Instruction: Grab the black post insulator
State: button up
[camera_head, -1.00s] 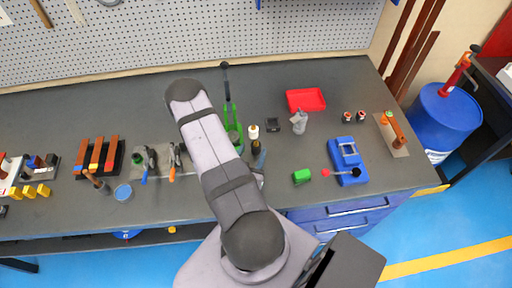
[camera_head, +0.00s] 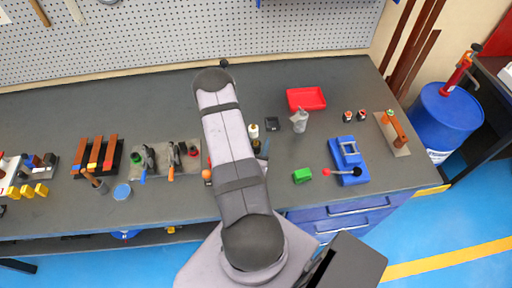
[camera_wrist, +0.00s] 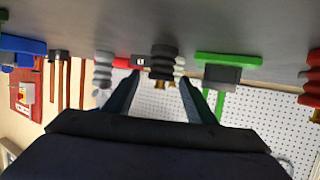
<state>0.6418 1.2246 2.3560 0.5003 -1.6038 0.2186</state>
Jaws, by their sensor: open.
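The black post insulator (camera_wrist: 162,62) is a dark ribbed cylinder with a brass-coloured end, seen upside down in the wrist view. It shows between the two fingers of my gripper (camera_wrist: 159,79), beyond or near their tips; contact is not visible. My gripper is open and empty. A pale ribbed insulator (camera_wrist: 180,66) shows just right of the black one, partly hidden by it. In the head view my arm hides the gripper. A dark upright piece (camera_head: 264,148) beside the arm, near a white piece (camera_head: 253,130), is probably the black insulator.
A grey ribbed piece (camera_head: 300,122), a small black box (camera_head: 272,125) and a red tray (camera_head: 318,98) stand to the right. A green block (camera_head: 302,176) and a blue bender (camera_head: 347,160) are nearer the front. The back left of the bench (camera_head: 90,105) is clear.

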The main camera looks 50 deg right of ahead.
jog(key=c, duration=1.2)
jog(key=shift+r, duration=0.2)
notch_tip(320, 180, up, 8)
jog(key=shift+r, duration=0.1)
jog(key=shift+r+p, duration=0.8)
jog(key=shift+p, duration=0.15)
